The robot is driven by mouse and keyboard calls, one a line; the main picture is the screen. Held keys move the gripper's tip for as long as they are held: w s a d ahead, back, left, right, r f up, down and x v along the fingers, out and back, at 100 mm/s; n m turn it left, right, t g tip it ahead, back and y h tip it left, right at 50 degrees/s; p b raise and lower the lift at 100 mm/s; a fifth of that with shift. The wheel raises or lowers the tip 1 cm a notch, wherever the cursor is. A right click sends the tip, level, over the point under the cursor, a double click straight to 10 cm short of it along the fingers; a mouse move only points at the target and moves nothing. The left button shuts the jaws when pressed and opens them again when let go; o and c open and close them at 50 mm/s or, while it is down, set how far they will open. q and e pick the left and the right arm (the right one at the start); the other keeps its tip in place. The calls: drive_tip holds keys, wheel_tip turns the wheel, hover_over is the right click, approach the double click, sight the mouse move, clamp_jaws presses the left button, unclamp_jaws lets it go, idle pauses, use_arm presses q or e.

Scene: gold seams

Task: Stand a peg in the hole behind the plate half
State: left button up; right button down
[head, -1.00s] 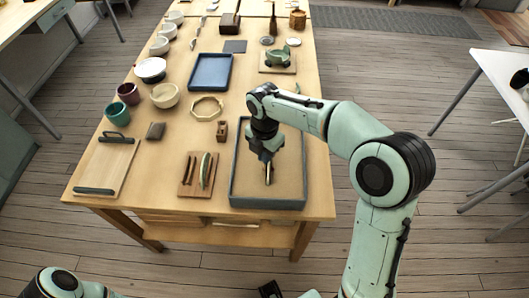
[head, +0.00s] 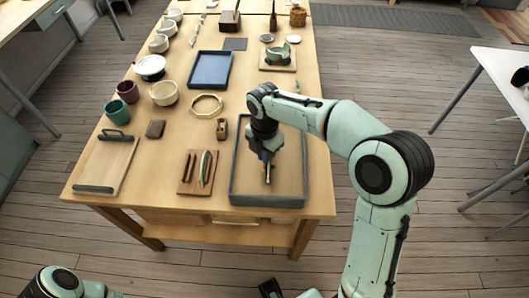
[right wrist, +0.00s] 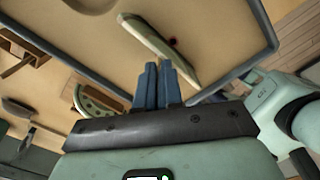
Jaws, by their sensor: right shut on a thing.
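My right gripper (head: 267,164) is over the dark-rimmed tray (head: 233,176) at the table's front right, pointing down. In the right wrist view its blue fingertips (right wrist: 158,66) are close together, shut on a slim thing, taken as the peg, mostly hidden between them. A long pale strip (right wrist: 155,40) lies across the view just beyond the fingertips; I cannot tell whether they touch it. The plate half (head: 205,168), green with a pale edge, is on a small wooden board (head: 185,188) left of the tray.
A small wooden block (head: 222,128) stands by the tray's left rim. A board with dark bars (head: 105,165) lies at the left front. Bowls, cups, a pale ring (head: 207,105) and a blue tray (head: 210,70) fill the left and back. Bare tabletop lies around the plate half's board.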

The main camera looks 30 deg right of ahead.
use_arm(q)
drive_tip(key=shift+r, duration=0.1)
idle(0.5)
use_arm(e)
drive_tip(key=shift+r+p, duration=1.85)
drive_tip(key=shift+r, duration=0.75)
use_arm(q)
drive_tip(key=r, duration=0.1)
drive_tip(key=w+r, duration=0.2)
drive_tip(key=r, duration=0.1)
drive_tip(key=shift+w+r, duration=0.1)
use_arm(e)
drive_tip(key=shift+f, duration=0.15)
drive_tip(key=shift+f+b, duration=0.55)
drive_tip(key=shift+f, duration=0.5)
use_arm(q)
drive_tip(key=shift+s+f, duration=0.4)
drive_tip(key=shift+f, duration=0.25)
use_arm(e)
drive_tip(key=shift+f, duration=0.45)
use_arm(q)
drive_tip(key=shift+s+f+b, duration=0.2)
drive_tip(key=shift+f+b, duration=0.1)
drive_tip(key=shift+f, duration=0.1)
use_arm(e)
drive_tip(key=shift+f, duration=1)
